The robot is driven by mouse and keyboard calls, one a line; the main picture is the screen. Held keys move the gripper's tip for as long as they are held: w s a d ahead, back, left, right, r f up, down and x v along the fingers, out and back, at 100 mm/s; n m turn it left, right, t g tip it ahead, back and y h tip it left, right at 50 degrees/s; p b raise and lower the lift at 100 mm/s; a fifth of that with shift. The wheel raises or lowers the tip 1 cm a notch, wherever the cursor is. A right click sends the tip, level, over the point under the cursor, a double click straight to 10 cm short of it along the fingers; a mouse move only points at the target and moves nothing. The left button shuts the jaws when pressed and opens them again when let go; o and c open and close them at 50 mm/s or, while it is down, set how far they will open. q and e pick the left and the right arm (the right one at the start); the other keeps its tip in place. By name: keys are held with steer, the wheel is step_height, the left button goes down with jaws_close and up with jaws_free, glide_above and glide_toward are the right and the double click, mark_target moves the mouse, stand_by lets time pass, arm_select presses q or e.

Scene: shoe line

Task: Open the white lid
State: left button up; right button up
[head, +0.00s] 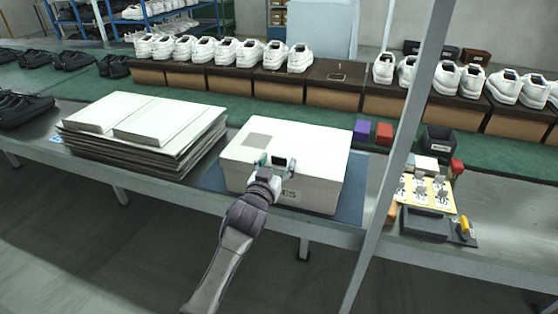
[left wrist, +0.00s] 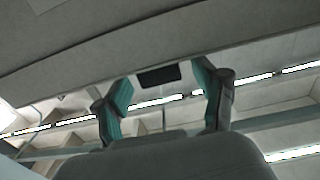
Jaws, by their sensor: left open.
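The white lid (head: 310,140) lies flat on the white box (head: 318,193) and looks closed. It has a grey square on its top. My left gripper (head: 276,163) is at the front edge of the lid, its teal fingers apart with no object clearly held. In the left wrist view, the open fingers (left wrist: 165,92) point up toward a pale surface of the box or lid (left wrist: 130,45). Whether a finger touches the lid edge, I cannot tell. My right gripper is not in view.
A stack of flat white cartons (head: 150,120) stands left of the box. A grey post (head: 400,150) rises at the right. Beyond it are a yellow card (head: 440,190) and a dark tray (head: 425,223). White shoes (head: 250,52) stand on brown boxes behind.

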arm_select(q)
steer(key=shift+x, duration=0.75)
steer(key=shift+c, duration=0.4)
jaws_close()
